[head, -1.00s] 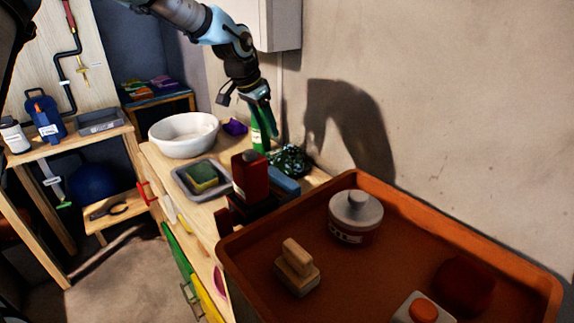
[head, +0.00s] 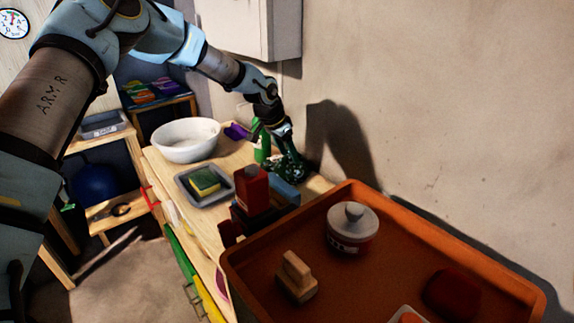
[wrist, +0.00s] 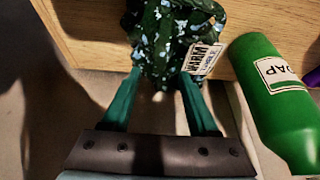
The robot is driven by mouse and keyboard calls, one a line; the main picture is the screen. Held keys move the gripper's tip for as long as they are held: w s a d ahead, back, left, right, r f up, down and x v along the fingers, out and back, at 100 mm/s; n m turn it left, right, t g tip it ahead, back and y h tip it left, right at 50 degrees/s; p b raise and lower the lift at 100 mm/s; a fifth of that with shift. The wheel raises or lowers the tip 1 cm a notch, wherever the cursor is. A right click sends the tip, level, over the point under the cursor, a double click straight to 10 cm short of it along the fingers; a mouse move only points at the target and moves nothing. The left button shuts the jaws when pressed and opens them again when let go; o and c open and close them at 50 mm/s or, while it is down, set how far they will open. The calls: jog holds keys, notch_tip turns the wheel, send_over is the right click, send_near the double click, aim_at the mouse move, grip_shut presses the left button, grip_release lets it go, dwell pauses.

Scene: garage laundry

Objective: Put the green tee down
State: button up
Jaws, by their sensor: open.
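The green tee (head: 284,170) is a crumpled dark green cloth with a pale floral pattern, lying on the wooden bench top beside the wall. In the wrist view, the tee (wrist: 168,38) lies just beyond the fingertips, with a white tag reading "WARM" at its right. My gripper (head: 289,150) is right at the tee. Its two teal fingers are spread apart in the wrist view (wrist: 160,78), their tips close to the cloth's near edge. I cannot tell whether they touch it. The tee's far part is cut off in the wrist view.
A green soap bottle (wrist: 283,108) stands close at the right in the wrist view. A white basin (head: 186,150), a grey tray with a sponge (head: 205,181) and a red bottle (head: 252,188) share the bench. An orange tray (head: 365,283) fills the foreground.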

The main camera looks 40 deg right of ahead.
jog(key=shift+d+f, duration=0.15)
jog(key=shift+f, duration=0.2)
grip_shut()
dwell(1.2)
